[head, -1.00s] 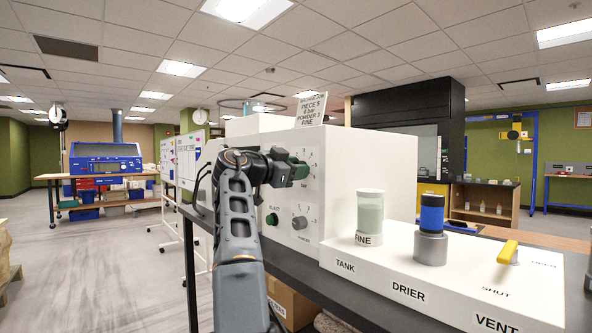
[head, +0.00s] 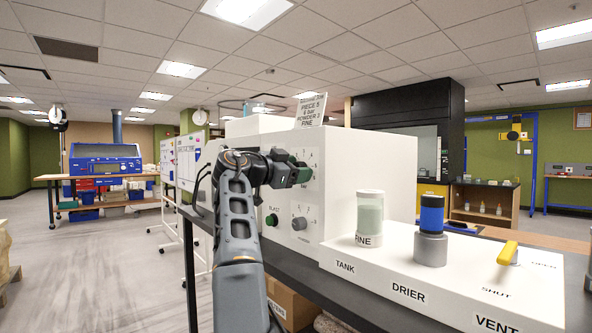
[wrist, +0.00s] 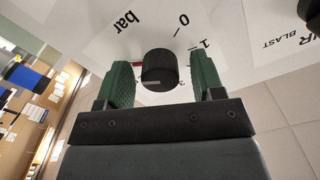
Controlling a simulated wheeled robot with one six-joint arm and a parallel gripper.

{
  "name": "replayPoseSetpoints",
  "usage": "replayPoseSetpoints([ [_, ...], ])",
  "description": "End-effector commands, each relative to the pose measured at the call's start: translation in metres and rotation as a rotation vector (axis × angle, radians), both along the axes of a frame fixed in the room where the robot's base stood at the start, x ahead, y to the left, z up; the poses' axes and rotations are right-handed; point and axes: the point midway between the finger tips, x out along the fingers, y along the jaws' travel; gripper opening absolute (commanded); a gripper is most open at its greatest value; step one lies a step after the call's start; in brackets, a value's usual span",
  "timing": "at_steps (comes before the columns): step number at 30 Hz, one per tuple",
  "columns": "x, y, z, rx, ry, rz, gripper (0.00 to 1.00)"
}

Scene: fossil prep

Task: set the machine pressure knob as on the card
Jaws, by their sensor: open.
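The pressure knob (wrist: 159,66) is black and round, with a pale mark on its side, on the machine's white front panel. In the wrist view its dial shows "bar", 0 and 1, plus a red patch beside the knob. My gripper (wrist: 162,82) is open, its green fingers on either side of the knob, with gaps visible. In the head view my gripper (head: 302,173) is at the upper panel and hides the knob. The card (head: 309,110) stands on top of the machine (head: 368,175) and reads "PIECE 5", a bar figure too small to be sure of, a powder line and "FINE".
Below are a grey powder knob (head: 299,224) and a green blast button (head: 271,220). Open floor lies to the left.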

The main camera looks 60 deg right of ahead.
Motion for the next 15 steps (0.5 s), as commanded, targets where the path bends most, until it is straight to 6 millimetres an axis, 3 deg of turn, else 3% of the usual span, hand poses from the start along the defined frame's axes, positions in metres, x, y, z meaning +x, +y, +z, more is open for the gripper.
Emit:
replayPoseSetpoints([
  [5, 0.005, 0.012, -0.001, 0.0, -0.001, 0.004, 0.61],
  [15, 0.026, 0.075, -0.001, 0.0, -0.001, 0.006, 0.61],
])
